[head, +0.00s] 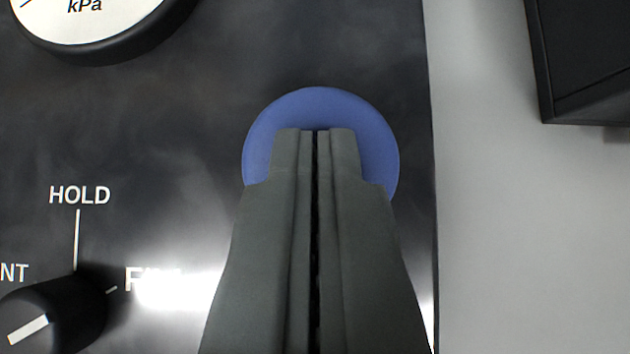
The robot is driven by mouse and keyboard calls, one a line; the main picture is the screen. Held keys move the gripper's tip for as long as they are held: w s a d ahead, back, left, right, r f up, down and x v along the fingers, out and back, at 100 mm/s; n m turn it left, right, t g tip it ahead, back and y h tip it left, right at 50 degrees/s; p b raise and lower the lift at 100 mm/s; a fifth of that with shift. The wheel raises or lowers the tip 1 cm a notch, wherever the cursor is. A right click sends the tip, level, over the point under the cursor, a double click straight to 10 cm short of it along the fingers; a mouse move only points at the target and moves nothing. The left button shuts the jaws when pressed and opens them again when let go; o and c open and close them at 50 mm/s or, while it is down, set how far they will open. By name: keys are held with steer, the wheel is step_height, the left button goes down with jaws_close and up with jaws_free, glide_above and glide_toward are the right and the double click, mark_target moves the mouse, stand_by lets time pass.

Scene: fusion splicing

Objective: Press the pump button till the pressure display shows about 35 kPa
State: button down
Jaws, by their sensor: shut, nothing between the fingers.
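A round blue pump button (320,107) sits on the dark panel in the upper middle of the head view. My gripper (316,132) is shut and empty, with its fingertips in front of the button, covering its lower middle. I cannot tell whether the fingertips touch the button or how far it is pushed in. The pressure display is a round white dial (110,18) marked kPa at the top left. Most of it is cut off by the frame, and its reading cannot be made out.
A black knob (62,315) with a white pointer line is at the lower left, near a HOLD label (79,195). The dark panel (190,130) ends right of the button. A grey surface (500,230) lies beyond, with a black box (585,60) at the top right.

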steer(key=shift+f, duration=0.3)
step_height(320, 180, up, 4)
steer(key=shift+f, duration=0.1)
steer(key=v, duration=1)
steer(key=shift+r, duration=0.3)
stand_by(1.6)
step_height(320, 180, up, 3)
steer(key=shift+w+d+f, duration=0.2)
